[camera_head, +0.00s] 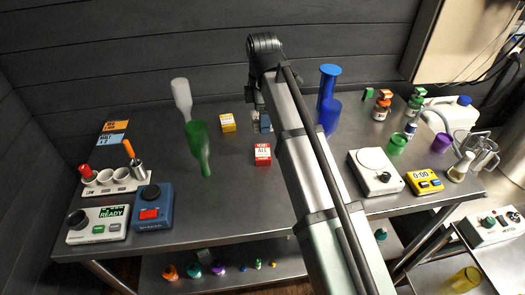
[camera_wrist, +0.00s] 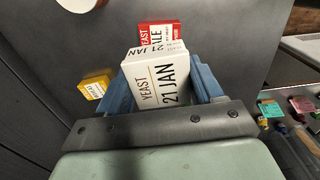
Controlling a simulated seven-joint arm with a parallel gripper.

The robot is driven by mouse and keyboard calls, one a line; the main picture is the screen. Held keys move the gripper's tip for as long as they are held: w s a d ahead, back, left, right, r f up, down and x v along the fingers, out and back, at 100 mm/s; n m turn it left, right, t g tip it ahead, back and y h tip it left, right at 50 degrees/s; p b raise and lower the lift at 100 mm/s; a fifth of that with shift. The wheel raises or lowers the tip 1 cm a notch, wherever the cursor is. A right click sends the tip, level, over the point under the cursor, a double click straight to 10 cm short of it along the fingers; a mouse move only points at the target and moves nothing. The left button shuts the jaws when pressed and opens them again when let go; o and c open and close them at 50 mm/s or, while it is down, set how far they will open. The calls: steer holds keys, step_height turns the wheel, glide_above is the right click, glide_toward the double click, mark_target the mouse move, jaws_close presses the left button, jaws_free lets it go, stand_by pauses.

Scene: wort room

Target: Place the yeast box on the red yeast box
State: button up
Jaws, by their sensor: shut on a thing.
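My gripper (camera_wrist: 162,88) is shut on a white yeast box (camera_wrist: 162,82) marked "YEAST 21 JAN", with blue fingers on both sides of it. In the head view, my gripper (camera_head: 262,122) is at the back middle of the table and my arm hides most of it. The red yeast box (camera_head: 262,154) stands on the table in front of the gripper in that view. In the wrist view, the red yeast box (camera_wrist: 160,32) shows just beyond the held box, which partly covers it. The two look apart; the height gap is unclear.
A yellow box (camera_head: 228,122) stands left of the gripper. A blue cylinder (camera_head: 327,88) and a white scale (camera_head: 375,172) are right of my arm. The steel table (camera_head: 235,210) is clear in front of the red box.

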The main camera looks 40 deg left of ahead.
mark_target(263, 152)
steer(key=shift+f, duration=5)
steer(key=shift+f, duration=0.1)
steer(key=o, duration=1.1)
step_height(263, 152, up, 12)
steer(key=shift+r, duration=0.1)
